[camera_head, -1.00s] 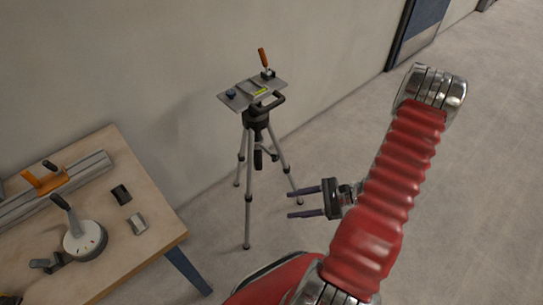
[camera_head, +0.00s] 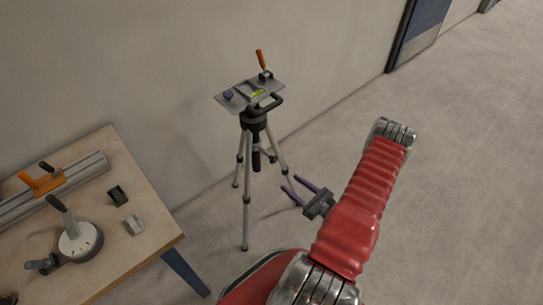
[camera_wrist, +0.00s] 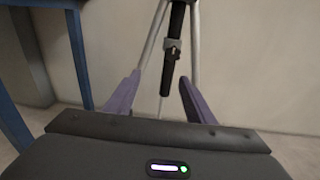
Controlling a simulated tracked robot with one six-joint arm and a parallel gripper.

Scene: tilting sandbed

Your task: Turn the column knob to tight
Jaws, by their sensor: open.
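A tripod (camera_head: 246,185) with a tilting plate (camera_head: 241,99) on top stands against the wall in the head view. Its dark centre column (camera_head: 256,158) hangs between the legs. In the wrist view the black column (camera_wrist: 168,84) runs down past a grey collar with a small dark knob (camera_wrist: 175,52) on it. My gripper (camera_head: 297,188) is open and empty, in front of the tripod's right leg in the head view. Its two purple fingers (camera_wrist: 155,98) point towards the column in the wrist view, with the column showing between them. I cannot tell the knob's setting.
A wooden table (camera_head: 150,215) with a metal rail, a round white device (camera_head: 80,240) and two small blocks stands at the left. Its blue leg (camera_wrist: 75,50) shows at the left in the wrist view. The floor at the right (camera_head: 470,180) is clear.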

